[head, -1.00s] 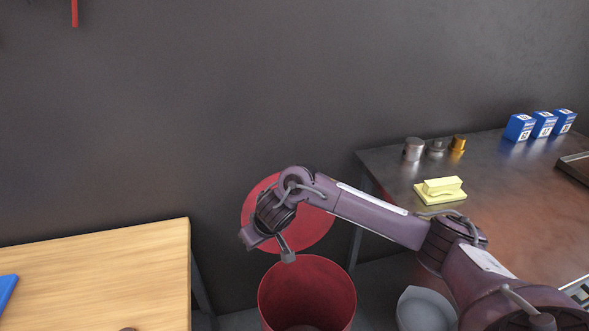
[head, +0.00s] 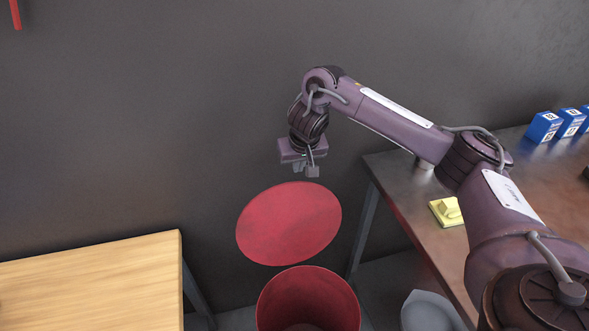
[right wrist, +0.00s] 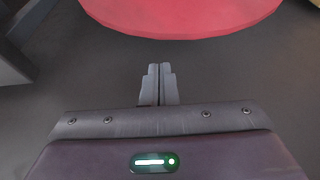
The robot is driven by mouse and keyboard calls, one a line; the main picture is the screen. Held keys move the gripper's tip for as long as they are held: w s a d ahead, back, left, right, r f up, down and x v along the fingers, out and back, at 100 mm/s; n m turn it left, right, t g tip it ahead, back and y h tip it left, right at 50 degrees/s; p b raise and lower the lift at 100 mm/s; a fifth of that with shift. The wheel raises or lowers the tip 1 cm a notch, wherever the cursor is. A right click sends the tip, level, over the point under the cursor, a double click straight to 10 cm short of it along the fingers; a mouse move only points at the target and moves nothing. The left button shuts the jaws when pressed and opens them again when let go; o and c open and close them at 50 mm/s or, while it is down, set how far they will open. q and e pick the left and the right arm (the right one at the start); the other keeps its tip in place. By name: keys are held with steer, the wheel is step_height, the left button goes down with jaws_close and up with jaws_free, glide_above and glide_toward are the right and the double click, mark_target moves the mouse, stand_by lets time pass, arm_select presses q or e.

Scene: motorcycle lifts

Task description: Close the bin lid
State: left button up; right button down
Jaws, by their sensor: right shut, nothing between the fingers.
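The red bin (head: 308,298) stands on the floor with its mouth open. Its round red lid (head: 289,222) is raised and tilted behind the mouth, apart from the front rim; the lid also shows at the top of the right wrist view (right wrist: 180,12). My right gripper (head: 306,172) is above the lid, near the wall, pointing down and apart from it. In the right wrist view its two fingers (right wrist: 158,72) are together with nothing between them. The hinge of the lid cannot be made out. My left gripper is not in view.
A wooden table (head: 90,285) stands at the left and a metal bench (head: 410,200) at the right, with a yellow object (head: 446,211) and blue boxes (head: 560,124) on it. A grey container (head: 428,312) is right of the bin. The dark wall is close behind.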

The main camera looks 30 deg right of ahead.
steer(key=b+x, duration=0.2)
steer(key=x, duration=0.6)
steer(key=shift+f+b, duration=0.2)
steer(key=shift+b, duration=0.2)
steer(key=shift+w+f, duration=0.25)
steer(key=shift+f, duration=0.35)
